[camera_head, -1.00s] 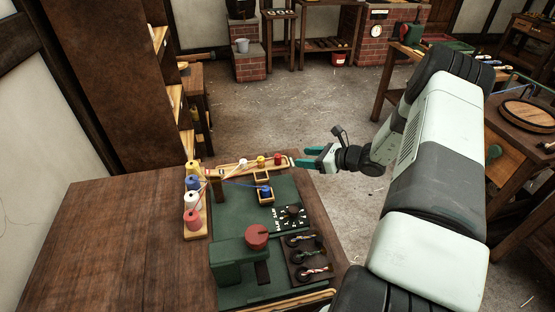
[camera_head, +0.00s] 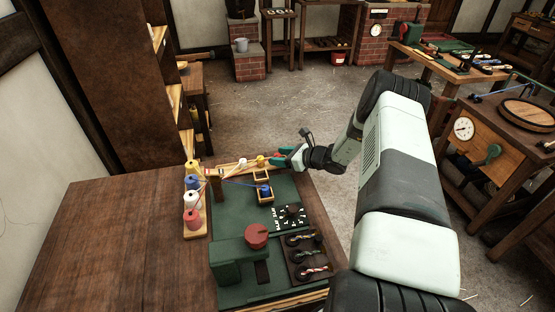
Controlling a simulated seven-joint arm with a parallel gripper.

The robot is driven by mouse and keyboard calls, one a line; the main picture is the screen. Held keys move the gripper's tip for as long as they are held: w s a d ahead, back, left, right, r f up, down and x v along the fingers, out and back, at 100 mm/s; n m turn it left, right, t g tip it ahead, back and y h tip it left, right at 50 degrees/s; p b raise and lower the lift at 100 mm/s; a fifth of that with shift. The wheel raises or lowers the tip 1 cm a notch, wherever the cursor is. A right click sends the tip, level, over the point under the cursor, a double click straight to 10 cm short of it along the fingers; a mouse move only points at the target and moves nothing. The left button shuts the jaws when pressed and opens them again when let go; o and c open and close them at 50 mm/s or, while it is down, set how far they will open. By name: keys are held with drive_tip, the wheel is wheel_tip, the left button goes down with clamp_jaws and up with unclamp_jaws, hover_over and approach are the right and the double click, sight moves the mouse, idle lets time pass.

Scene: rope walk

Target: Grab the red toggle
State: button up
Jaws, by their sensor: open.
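The red toggle (camera_head: 275,160) is the rightmost of the small pegs on the wooden rail at the far edge of the table; only a small part of it shows. My gripper (camera_head: 277,156) reaches in from the right, with its teal fingers apart at the red toggle. I cannot tell whether the fingers touch it. A yellow toggle (camera_head: 260,161) stands just left of the fingertips, and a white toggle (camera_head: 242,163) is farther left.
Colored spools (camera_head: 192,199) stand on a wooden strip at left. A blue piece (camera_head: 265,190) sits in a small wooden tray. The table's left side (camera_head: 110,240) is clear.

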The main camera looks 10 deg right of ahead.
drive_tip(key=shift+c, duration=0.2)
clamp_jaws()
drive_tip(key=shift+r, duration=0.1)
